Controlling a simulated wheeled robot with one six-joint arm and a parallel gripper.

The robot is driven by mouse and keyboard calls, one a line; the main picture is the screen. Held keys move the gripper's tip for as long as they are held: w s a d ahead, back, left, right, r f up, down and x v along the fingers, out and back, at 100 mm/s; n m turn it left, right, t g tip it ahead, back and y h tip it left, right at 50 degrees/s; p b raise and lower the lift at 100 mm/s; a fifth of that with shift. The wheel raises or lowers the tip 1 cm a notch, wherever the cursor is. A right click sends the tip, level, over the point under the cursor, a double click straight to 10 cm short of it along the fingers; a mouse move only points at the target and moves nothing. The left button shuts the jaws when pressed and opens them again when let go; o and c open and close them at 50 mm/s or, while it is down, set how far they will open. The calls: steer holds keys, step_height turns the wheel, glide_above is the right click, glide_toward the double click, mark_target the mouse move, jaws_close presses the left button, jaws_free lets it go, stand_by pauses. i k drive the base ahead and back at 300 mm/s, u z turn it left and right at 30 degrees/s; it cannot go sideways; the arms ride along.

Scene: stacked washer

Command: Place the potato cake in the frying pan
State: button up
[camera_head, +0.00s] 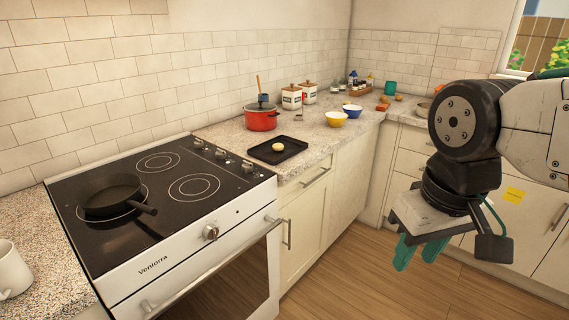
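The potato cake (278,147) is a small pale round patty. It lies on a flat black tray (293,144) on the counter, just right of the stove. The dark frying pan (111,193) sits on a left burner of the black stovetop, its handle pointing to the lower right. It looks empty. My gripper (416,253) has teal fingers and hangs at the right, over the floor in front of the counter, far from both the cake and the pan. A gap seems to show between the fingers, and nothing is seen between them.
A red pot (261,120) stands behind the tray. A white mug (12,272) stands at the lower left. The stove's right burners are clear.

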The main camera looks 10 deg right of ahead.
mark_target(113, 198)
steer(key=z, duration=0.8)
steer(key=i, duration=1.6)
steer(key=u, duration=0.95)
steer(key=i, duration=0.4)
steer(key=u, duration=0.45)
